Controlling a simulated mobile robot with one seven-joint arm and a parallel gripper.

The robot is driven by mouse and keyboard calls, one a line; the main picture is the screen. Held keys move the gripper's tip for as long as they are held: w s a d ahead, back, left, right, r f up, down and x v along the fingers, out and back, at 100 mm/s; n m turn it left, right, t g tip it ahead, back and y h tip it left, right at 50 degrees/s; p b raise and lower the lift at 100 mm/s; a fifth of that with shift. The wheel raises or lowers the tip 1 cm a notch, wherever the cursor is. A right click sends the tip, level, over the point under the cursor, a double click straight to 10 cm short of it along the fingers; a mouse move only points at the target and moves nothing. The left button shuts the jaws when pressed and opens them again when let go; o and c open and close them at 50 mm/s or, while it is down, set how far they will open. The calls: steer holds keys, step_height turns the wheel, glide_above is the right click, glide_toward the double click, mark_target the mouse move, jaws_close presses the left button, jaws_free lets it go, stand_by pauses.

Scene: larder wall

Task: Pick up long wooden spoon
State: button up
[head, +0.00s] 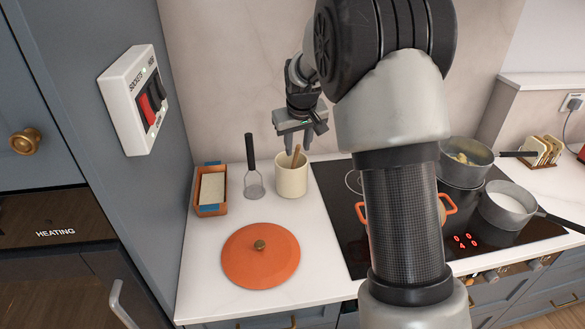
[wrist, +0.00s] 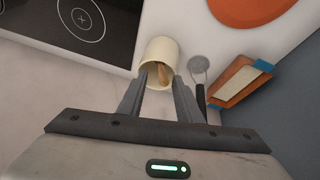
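A wooden spoon (head: 296,156) stands in a cream crock (head: 291,181) on the white counter, its handle just above the rim. In the wrist view the wooden spoon (wrist: 164,76) shows inside the mouth of the crock (wrist: 152,50); its lower part is hidden by the crock. My gripper (head: 296,150) is above the crock, fingers pointing down. In the wrist view my gripper (wrist: 160,85) has its two fingers apart, with the crock's mouth and the wooden piece between them. Whether the fingers touch anything is not clear.
A masher (head: 253,178) and a terracotta tray (head: 212,190) with a pale block stand left of the crock. An orange lid (head: 260,256) lies in front. The black hob (head: 345,235) with pots is on the right, and a wall stands close behind.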

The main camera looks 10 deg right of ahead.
mark_target(295, 164)
steer(key=shift+p+x, duration=0.6)
steer(key=shift+x, duration=2.4)
steer(key=shift+s+a, duration=0.1)
steer(key=shift+a, duration=0.05)
jaws_close()
